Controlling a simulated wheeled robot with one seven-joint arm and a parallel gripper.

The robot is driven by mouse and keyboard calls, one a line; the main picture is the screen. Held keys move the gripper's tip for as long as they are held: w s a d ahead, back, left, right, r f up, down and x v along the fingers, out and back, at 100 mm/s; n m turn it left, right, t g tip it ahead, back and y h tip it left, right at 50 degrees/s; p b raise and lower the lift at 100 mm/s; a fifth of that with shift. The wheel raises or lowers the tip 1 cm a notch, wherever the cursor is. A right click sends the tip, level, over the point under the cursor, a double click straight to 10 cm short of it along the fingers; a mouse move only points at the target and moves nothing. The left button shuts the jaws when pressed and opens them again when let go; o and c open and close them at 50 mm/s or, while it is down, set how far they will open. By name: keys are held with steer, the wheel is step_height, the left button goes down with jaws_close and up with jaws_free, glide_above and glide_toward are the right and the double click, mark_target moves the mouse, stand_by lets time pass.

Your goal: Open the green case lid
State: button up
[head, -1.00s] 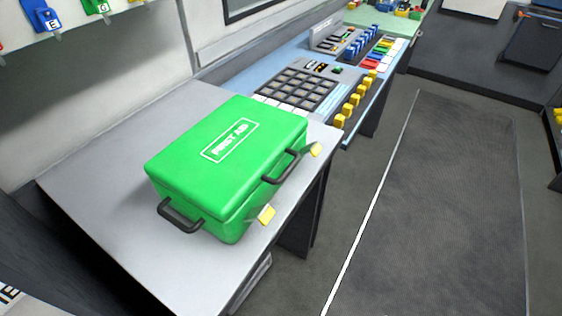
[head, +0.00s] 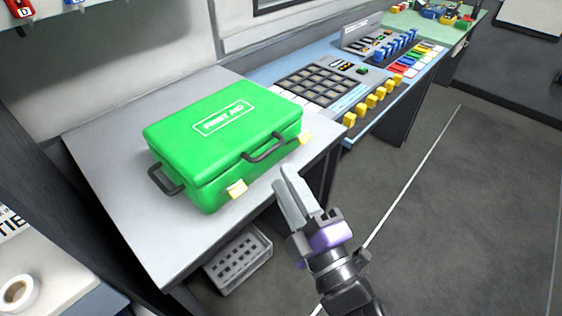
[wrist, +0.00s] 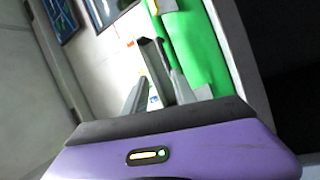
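The green first aid case (head: 190,140) lies flat on the grey desk with its lid down.
The grey desk (head: 110,165) has bare room left of and behind the case. A blue console with a button grid (head: 318,85) and yellow knobs (head: 372,100) adjoins it at the right. A light crate (head: 240,262) stands under the desk. A tape roll (head: 18,292) lies lower left.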

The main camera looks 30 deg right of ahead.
steer(key=shift+w+d+n+g+p, duration=0.15)
steer(key=shift+w+n+p, duration=0.25)
steer(key=shift+w, duration=0.85)
steer(key=shift+w+d+n+g+p, duration=0.1)
steer(key=shift+w+d+n+p, duration=0.3)
steer(key=shift+w, duration=0.85)
steer(key=shift+w+d+n+g+p, duration=0.1)
steer(key=shift+w+n+p, duration=0.3)
steer(key=shift+w, duration=0.85)
steer(key=shift+c, duration=0.2)
jaws_close()
